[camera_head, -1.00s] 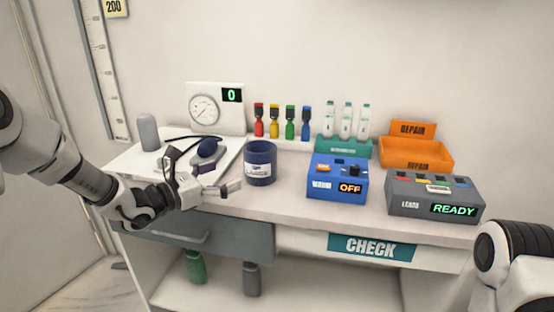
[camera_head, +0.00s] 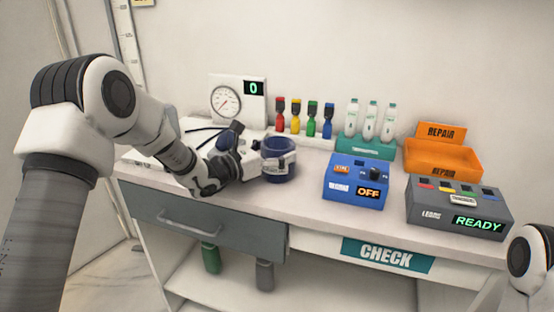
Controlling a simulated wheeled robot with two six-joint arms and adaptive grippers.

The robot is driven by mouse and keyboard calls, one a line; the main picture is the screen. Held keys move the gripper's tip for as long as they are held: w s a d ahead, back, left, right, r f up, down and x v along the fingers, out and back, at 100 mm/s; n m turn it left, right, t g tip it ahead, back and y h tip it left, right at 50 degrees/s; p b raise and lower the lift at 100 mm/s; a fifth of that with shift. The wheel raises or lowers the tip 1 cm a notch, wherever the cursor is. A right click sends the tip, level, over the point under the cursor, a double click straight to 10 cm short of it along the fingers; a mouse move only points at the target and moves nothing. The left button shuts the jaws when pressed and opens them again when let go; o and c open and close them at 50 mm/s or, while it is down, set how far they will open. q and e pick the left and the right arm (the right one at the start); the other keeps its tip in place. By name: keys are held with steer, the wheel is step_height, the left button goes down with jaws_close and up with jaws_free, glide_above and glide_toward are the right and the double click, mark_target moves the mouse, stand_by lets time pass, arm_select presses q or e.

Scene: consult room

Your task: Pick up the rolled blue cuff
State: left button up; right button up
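The rolled blue cuff (camera_head: 279,150) is a dark navy upright roll with a pale label band, standing on the counter left of the blue OFF box. My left gripper (camera_head: 262,168) is low at the cuff's left front side, close to it or touching it. Its fingers are small and partly blend with the pale label and counter, so I cannot tell whether they are open or closed around the cuff. The cuff looks upright and on the counter. Only part of my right arm shows at the lower right; its gripper is out of frame.
A blue OFF box (camera_head: 357,182) and a grey READY box (camera_head: 458,207) stand to the right. An orange REPAIR tray (camera_head: 443,158) and teal bottle rack (camera_head: 365,148) are behind. A dial gauge (camera_head: 226,103) and a dark bulb (camera_head: 229,137) lie beyond my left arm.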

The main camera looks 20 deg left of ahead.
arm_select(q)
steer(key=c, duration=0.3)
steer(key=shift+r, duration=0.5)
steer(key=shift+s+a+r, duration=0.1)
steer(key=shift+s+r, duration=0.15)
steer(key=shift+r, duration=0.4)
steer(key=shift+s+a+r, duration=0.1)
steer(key=shift+s+r, duration=0.1)
steer(key=shift+r, duration=0.4)
steer(key=s+a+r+b, duration=0.1)
steer(key=s+a, duration=0.1)
steer(key=s, duration=0.5)
steer(key=s+a+r, duration=0.1)
steer(key=s+a, duration=0.2)
steer(key=s, duration=0.4)
step_height(320, 180, up, 12)
steer(key=p, duration=0.7)
steer(key=shift+p, duration=0.4)
steer(key=shift+d, duration=0.1)
